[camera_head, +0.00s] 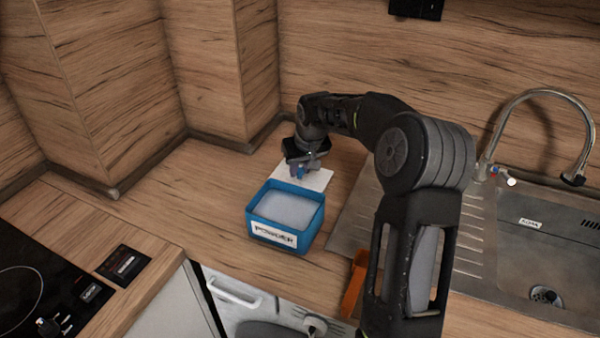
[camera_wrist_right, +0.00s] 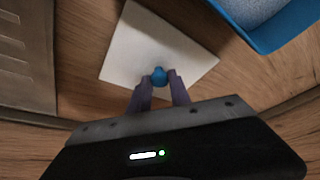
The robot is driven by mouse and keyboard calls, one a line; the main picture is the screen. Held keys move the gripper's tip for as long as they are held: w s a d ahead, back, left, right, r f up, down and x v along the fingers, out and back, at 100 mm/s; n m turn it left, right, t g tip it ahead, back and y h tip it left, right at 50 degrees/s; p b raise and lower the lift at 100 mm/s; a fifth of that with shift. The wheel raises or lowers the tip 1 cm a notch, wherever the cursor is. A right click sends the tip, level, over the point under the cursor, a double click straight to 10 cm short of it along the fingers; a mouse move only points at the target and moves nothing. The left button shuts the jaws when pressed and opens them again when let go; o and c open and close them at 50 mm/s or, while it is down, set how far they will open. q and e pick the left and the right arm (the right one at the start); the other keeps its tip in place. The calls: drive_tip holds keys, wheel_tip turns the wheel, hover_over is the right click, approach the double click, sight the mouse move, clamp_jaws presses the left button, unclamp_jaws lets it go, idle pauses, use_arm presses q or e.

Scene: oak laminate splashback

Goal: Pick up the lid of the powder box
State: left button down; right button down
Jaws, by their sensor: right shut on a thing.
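The blue powder box (camera_head: 285,234) stands on the wooden counter with its top uncovered and pale powder inside; a "POWDER" label faces the front. Part of it also shows in the right wrist view (camera_wrist_right: 262,40) at the upper right. The lid (camera_head: 318,178) is a thin white square plate with a blue knob, just behind the box. In the right wrist view the lid (camera_wrist_right: 135,45) lies beyond my fingers. My right gripper (camera_head: 302,172) is shut on the lid's blue knob (camera_wrist_right: 159,76). I cannot tell how high the lid is above the counter. My left gripper is not in view.
A steel sink (camera_head: 530,235) with a curved faucet (camera_head: 545,95) is to the right. A black cooktop (camera_head: 40,285) is at the lower left. Wooden walls close in the back and left. Bare counter (camera_head: 190,200) lies left of the box.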

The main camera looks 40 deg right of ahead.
sight(300, 171)
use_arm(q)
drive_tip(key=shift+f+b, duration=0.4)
use_arm(e)
wheel_tip(300, 171, up, 9)
drive_tip(key=shift+r, duration=0.2)
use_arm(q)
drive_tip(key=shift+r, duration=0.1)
use_arm(e)
drive_tip(key=shift+r, duration=0.1)
